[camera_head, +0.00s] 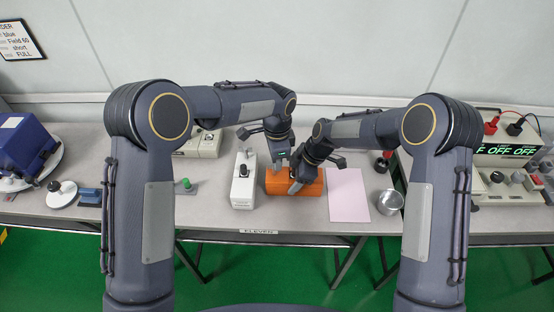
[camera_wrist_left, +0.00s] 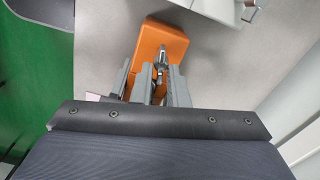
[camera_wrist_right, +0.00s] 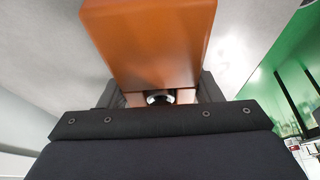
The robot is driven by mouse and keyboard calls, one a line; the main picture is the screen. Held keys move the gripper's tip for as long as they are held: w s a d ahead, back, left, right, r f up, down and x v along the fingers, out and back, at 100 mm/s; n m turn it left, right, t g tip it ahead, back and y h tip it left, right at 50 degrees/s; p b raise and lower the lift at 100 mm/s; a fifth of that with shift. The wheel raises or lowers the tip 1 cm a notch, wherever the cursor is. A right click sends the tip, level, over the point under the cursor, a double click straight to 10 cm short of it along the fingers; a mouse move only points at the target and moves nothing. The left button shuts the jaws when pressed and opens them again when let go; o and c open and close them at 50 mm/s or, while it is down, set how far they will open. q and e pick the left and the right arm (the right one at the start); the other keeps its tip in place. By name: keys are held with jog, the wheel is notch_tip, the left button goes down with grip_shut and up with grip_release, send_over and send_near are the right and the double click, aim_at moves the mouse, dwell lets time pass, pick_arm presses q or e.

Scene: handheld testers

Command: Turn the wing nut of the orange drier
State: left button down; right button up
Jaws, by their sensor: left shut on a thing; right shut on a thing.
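The orange drier (camera_head: 312,189) is a box-shaped body on the table, just right of the white device. It shows in the left wrist view (camera_wrist_left: 163,38) and close up in the right wrist view (camera_wrist_right: 150,40). My left gripper (camera_head: 281,163) is over its left part, its fingers closed around a small grey metal piece, which looks like the wing nut (camera_wrist_left: 161,57). The fingers hide most of that piece. My right gripper (camera_head: 296,180) is shut on the drier's body, one finger on each side. A dark round part with a shiny rim (camera_wrist_right: 160,98) shows between those fingers.
A white device (camera_head: 243,181) stands close on the left. A pink sheet (camera_head: 348,194) and a metal cup (camera_head: 390,202) are on the right. A tester with OFF displays (camera_head: 505,152) stands far right, a blue device (camera_head: 25,148) far left. My two arms are close together over the drier.

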pick_arm(q)
jog(key=n, duration=0.3)
jog(key=shift+w+n, duration=0.1)
jog(key=shift+n, duration=0.3)
jog(key=n, duration=0.3)
jog(key=shift+w+a+n, duration=0.1)
jog(key=shift+a+n, duration=0.05)
jog(key=shift+n, duration=0.15)
jog(key=n, duration=0.3)
jog(key=shift+a+f+n, duration=0.1)
jog(key=shift+a+n, duration=0.05)
jog(key=shift+n, duration=0.15)
jog(key=shift+w+a+n, duration=0.1)
jog(key=shift+a+n, duration=0.05)
jog(key=shift+n, duration=1.85)
jog(key=c, duration=1.4)
grip_release()
notch_tip(320, 180, up, 12)
jog(key=shift+r, duration=0.1)
